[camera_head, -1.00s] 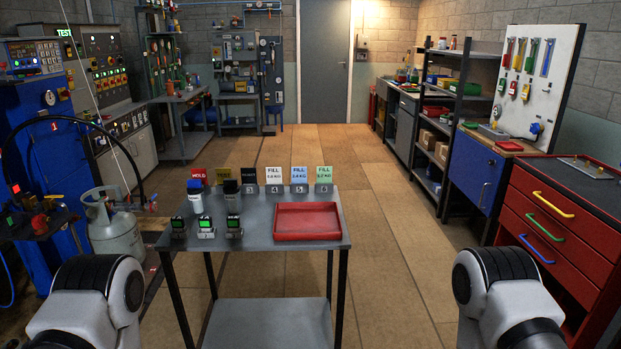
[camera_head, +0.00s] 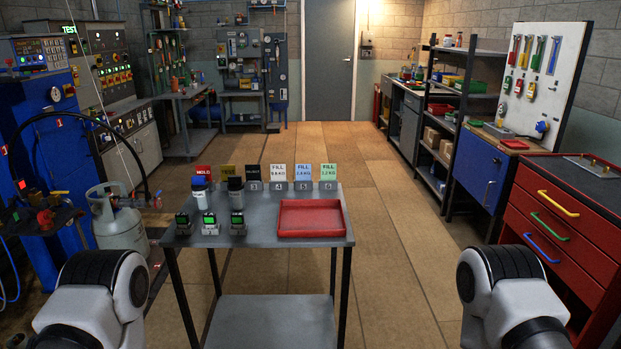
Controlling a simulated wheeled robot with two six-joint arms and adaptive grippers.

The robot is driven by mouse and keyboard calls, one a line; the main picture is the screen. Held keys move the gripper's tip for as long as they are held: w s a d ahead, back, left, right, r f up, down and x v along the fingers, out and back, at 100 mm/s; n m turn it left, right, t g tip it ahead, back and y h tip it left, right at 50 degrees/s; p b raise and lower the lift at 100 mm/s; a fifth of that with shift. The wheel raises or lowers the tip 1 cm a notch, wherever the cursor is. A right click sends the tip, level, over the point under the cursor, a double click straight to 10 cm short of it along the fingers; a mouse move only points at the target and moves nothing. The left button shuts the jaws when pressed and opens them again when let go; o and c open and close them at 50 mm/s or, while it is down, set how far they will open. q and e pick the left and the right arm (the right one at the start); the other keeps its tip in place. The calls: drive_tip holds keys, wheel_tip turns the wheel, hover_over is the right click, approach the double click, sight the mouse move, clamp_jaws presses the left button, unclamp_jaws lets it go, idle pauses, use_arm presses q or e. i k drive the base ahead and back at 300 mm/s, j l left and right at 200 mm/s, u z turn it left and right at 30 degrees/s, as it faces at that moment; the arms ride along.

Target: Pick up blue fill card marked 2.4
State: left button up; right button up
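The blue fill card (camera_head: 302,172) stands upright near the back edge of the grey table (camera_head: 262,242). It is the middle one of three fill cards, between a white card (camera_head: 277,172) and a green card (camera_head: 328,172). Its lettering is small; it reads roughly FILL 2.4 KG. Nothing covers the blue card's face. My left and right arm links show at the bottom corners, well apart from the table's cards. Both grippers are out of view.
Red (camera_head: 203,171), yellow (camera_head: 228,171) and black (camera_head: 252,172) cards stand left in the same row. Two bottles (camera_head: 200,193) (camera_head: 236,193) and three small scales with green displays (camera_head: 210,224) stand in front of them. A red tray (camera_head: 312,233) lies at the right.

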sight(303, 171)
drive_tip(key=i+l+u, duration=0.1)
drive_tip(key=i+l, duration=0.15)
drive_tip(key=i+l+u, duration=0.1)
drive_tip(key=i+l, duration=0.15)
drive_tip(key=l, duration=0.2)
drive_tip(key=i+l+u, duration=0.1)
drive_tip(key=i+l, duration=0.15)
drive_tip(key=l, duration=0.15)
drive_tip(key=i+l+u, duration=0.1)
drive_tip(key=i+l, duration=0.35)
drive_tip(key=l, duration=0.35)
drive_tip(key=j+u, duration=0.05)
